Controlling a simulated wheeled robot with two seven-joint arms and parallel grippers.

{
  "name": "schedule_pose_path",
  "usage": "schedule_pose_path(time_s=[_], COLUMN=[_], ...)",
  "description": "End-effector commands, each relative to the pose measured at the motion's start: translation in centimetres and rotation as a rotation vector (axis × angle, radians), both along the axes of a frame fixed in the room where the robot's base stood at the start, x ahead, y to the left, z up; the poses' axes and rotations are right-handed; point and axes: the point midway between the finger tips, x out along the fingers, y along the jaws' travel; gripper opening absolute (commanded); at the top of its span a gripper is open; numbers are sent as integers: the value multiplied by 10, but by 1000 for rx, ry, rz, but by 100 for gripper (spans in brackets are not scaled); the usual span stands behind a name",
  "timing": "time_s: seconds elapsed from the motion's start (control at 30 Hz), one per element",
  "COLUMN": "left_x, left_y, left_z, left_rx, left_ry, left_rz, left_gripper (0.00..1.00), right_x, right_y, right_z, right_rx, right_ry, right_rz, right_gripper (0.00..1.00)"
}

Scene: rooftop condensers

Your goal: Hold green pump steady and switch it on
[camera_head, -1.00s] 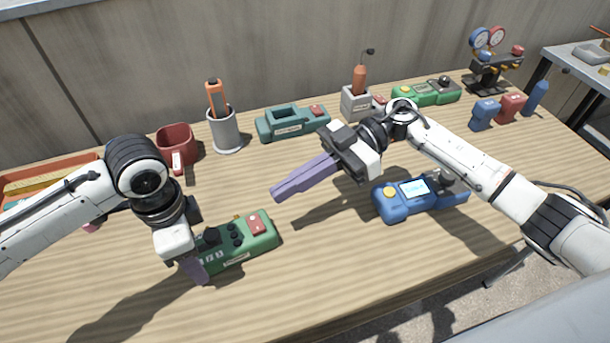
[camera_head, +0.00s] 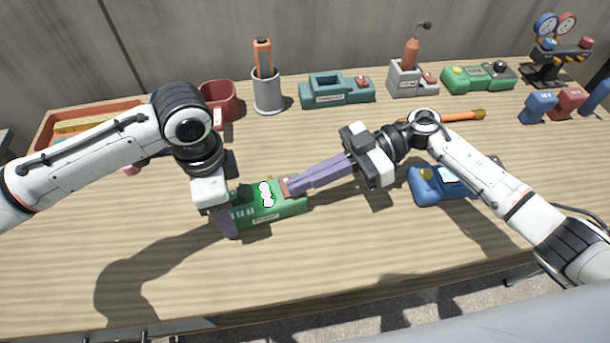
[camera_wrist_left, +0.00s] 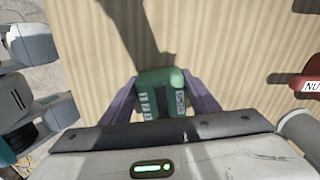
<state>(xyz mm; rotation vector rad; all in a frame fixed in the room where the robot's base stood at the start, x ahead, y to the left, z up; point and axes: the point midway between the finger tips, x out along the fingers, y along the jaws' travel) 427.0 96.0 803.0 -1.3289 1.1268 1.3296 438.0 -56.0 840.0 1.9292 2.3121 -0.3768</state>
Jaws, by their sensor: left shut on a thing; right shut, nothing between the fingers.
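The green pump (camera_head: 288,209) lies on the wooden table at centre left, with a red switch at its right end and white-lit spots on its top. My left gripper (camera_head: 226,220) is shut on the pump's left end. The left wrist view shows the pump (camera_wrist_left: 160,80) between its two purple fingers. My right gripper (camera_head: 290,187) is shut and empty. Its fingertips are at the red switch and cover most of it; whether they press it down is hard to tell.
A blue device (camera_head: 428,192) lies to the right, below my right arm. Behind stand a red mug (camera_head: 220,105), a grey cup (camera_head: 268,96) with an orange tool, a teal device (camera_head: 338,97) and another green device (camera_head: 470,83). The table's front is clear.

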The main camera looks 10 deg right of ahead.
Motion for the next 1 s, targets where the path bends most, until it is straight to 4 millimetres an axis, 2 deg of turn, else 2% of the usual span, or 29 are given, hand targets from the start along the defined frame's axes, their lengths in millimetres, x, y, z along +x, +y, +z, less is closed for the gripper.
schedule_pose_path(time_s=[0.3, 0.43, 0.53, 0.8, 1.0], left_x=[1, 1, 1, 1, 1], left_y=[-1, -1, -1, -1, -1], left_z=[1, 1, 1, 1, 1], left_rx=[-4, -3, -3, -3, -3], left_ry=[-3, -2, -2, -2, -2], left_rz=[-1, -1, -1, 0, 0], left_gripper=[13, 13, 13, 13, 13], right_x=[-1, -3, -5, 4, 7], right_y=[-1, -1, -2, -62, -89], right_z=[1, 18, 39, 54, 61], right_rx=[-5, -4, -2, -3, -1], right_ry=[-1, -5, -8, -2, -2], right_rz=[0, 1, 2, -4, -2], right_gripper=[0, 0, 0, 0, 0])
